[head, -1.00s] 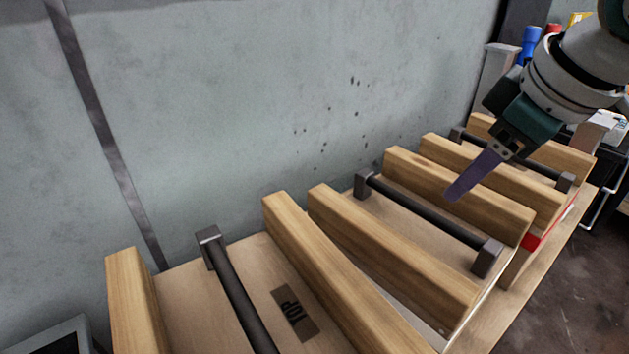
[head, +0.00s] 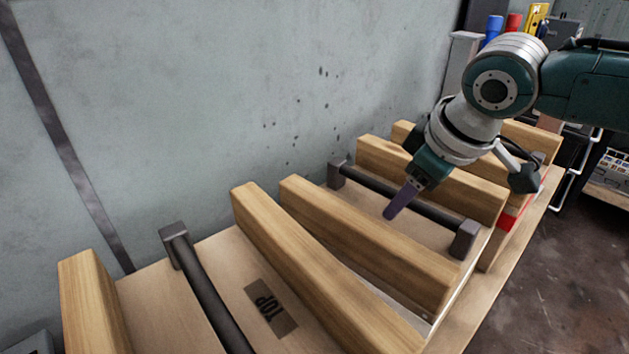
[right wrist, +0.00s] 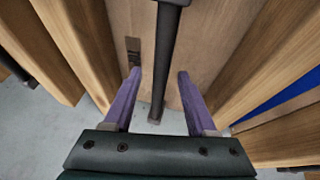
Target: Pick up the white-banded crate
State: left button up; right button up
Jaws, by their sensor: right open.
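The white-banded crate (head: 430,237) is the middle one of the row in the head view. It has two thick wooden rails, a dark handle bar (head: 437,213) across its lid, and a pale strip low on its near side. My right gripper (head: 396,208) is over this crate, its purple fingers pointing down close to the handle bar. In the right wrist view the open fingers (right wrist: 155,88) lie on either side of the dark handle bar (right wrist: 164,60), with a gap on both sides. Whether they touch it cannot be told. My left gripper is not in view.
A crate marked TOP (head: 270,308) stands close on the left. A red-banded crate (head: 509,212) stands close beyond, on the right, partly behind my right arm. A grey wall (head: 220,90) rises behind the row. A blue surface (right wrist: 285,100) shows at right in the wrist view.

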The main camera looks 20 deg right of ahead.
grip_shut()
dwell(0.3)
jog(key=shift+w+r, duration=0.1)
jog(key=shift+r, duration=0.05)
dwell(0.9)
